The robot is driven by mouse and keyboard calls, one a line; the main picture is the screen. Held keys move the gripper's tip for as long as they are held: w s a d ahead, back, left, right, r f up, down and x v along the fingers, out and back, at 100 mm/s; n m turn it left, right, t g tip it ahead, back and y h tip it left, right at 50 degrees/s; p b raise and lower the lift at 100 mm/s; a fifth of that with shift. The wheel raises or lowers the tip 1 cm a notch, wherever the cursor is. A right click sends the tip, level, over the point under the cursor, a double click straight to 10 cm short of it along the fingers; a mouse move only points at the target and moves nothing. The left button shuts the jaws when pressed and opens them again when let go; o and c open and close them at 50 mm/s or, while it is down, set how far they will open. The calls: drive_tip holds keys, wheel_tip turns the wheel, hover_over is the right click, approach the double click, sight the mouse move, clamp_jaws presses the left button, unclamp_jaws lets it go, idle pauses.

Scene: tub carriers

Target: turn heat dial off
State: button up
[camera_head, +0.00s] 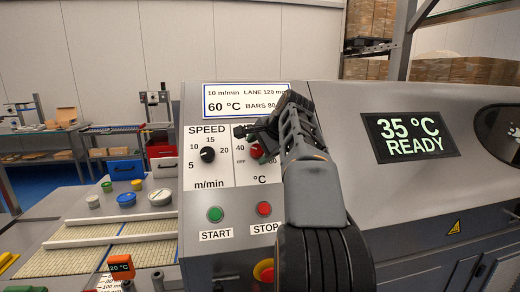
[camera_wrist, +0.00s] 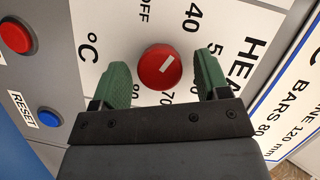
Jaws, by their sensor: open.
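The heat dial (camera_wrist: 160,67) is a round red knob with a short white mark on a white scale plate. In the wrist view its mark slants toward the upper right, roughly toward the 40 and 50 numerals; OFF is printed above the knob. My gripper (camera_wrist: 163,62) is open, with one green finger on each side of the dial; gaps show beside the knob, and contact cannot be told. In the head view the dial (camera_head: 257,152) is partly hidden behind my gripper (camera_head: 258,138), which reaches up to the panel.
The black speed dial (camera_head: 208,154) is left of the heat dial. The green START button (camera_head: 215,214) and red STOP button (camera_head: 264,209) are below. A display (camera_head: 410,136) reads 35 °C READY. A card (camera_head: 240,100) above reads 60 °C.

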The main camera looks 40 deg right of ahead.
drive_tip(key=shift+c, duration=0.2)
drive_tip(key=c, duration=0.9)
drive_tip(key=shift+r, duration=0.1)
drive_tip(key=shift+r+n+p, duration=0.1)
drive_tip(key=shift+n+p, duration=0.6)
drive_tip(key=shift+p, duration=0.15)
drive_tip(key=shift+n+g+p, duration=0.7)
drive_tip(key=shift+n+p, duration=0.3)
drive_tip(key=shift+w+a+n+g+h+p, duration=0.1)
drive_tip(key=shift+n+g+h+p, duration=0.25)
drive_tip(key=shift+n+p, duration=0.55)
drive_tip(key=shift+w+n+g+h+p, duration=0.1)
drive_tip(key=shift+n+g+h+p, duration=0.25)
drive_tip(key=shift+n, duration=1.05)
